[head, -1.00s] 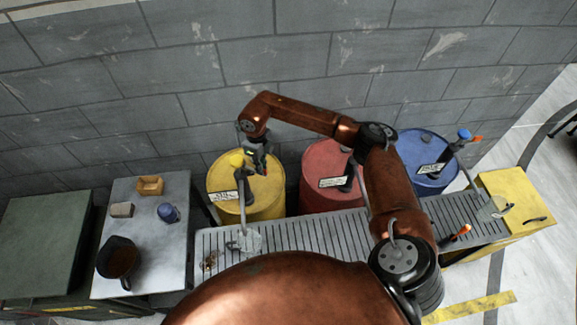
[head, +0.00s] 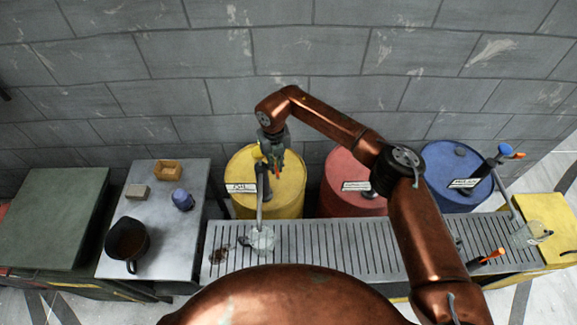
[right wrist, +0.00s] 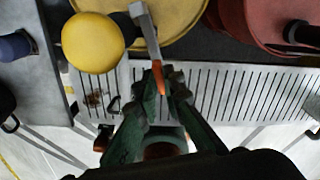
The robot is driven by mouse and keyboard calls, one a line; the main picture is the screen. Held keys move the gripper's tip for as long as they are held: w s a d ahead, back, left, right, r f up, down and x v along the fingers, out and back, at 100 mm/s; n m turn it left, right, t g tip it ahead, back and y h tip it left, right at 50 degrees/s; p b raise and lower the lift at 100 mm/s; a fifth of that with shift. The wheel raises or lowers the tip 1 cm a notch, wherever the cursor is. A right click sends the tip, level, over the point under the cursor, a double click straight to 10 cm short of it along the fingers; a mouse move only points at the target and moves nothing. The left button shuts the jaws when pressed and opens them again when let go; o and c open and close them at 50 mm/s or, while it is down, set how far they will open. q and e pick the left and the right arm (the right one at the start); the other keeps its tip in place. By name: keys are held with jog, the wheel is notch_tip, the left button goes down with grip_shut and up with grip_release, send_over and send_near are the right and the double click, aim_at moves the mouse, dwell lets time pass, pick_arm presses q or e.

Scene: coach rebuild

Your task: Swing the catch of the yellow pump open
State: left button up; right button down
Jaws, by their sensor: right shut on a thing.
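The yellow drum (head: 285,190) with the yellow pump stands against the wall. The pump's round yellow knob (head: 257,153) shows just left of my right gripper (head: 277,158). It is large in the right wrist view (right wrist: 92,43). The grey spout (head: 259,212) points toward the grated bench. The orange catch (right wrist: 157,76) lies between the green fingers of my right gripper (right wrist: 164,88), which is shut on it beside the spout. The fingers hide part of the catch. My left gripper is not in view.
A clear glass vessel (head: 262,240) stands on the slatted bench (head: 340,250) below the spout. A red drum (head: 340,203) and a blue drum (head: 455,160) stand to the right. A side table (head: 165,235) at left holds a dark jug (head: 126,243) and small items.

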jog(key=shift+w+r, duration=0.1)
dwell(0.4)
jog(key=c, duration=2)
grip_release()
jog(key=shift+c, duration=0.2)
notch_tip(320, 180, up, 12)
